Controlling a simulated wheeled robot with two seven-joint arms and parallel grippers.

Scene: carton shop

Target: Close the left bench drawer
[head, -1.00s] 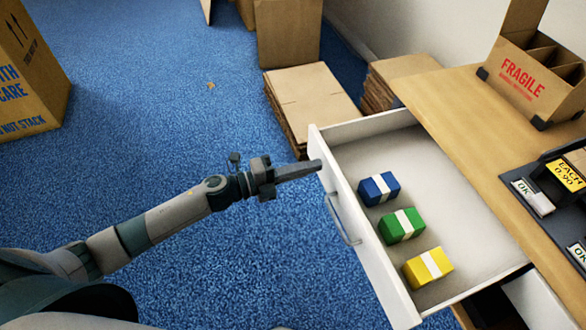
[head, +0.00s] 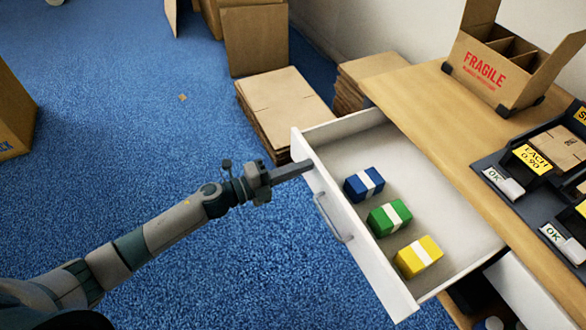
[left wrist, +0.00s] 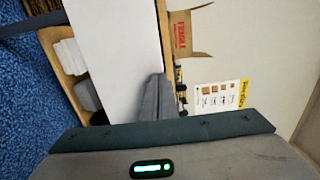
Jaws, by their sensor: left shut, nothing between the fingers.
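The left bench drawer (head: 365,262) is white and stands pulled out from the bench, with a bar handle (head: 333,220) on its front. Inside lie a blue block (head: 364,184), a green block (head: 389,217) and a yellow block (head: 418,257), each with a white band. My left gripper (head: 308,165) is shut and empty, its tips at the drawer front's upper edge near the far end, beyond the handle. They seem to touch it; exact contact is hard to tell. In the left wrist view the fingers (left wrist: 157,98) lie beside the white drawer front (left wrist: 115,50). My right gripper is out of view.
The wooden bench top (head: 415,100) holds a FRAGILE carton (head: 490,65) and a dark tray (head: 500,150) with labels. Flat cardboard stacks (head: 285,95) lie on the floor beyond the drawer. The blue carpet (head: 110,130) left of the drawer is mostly clear.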

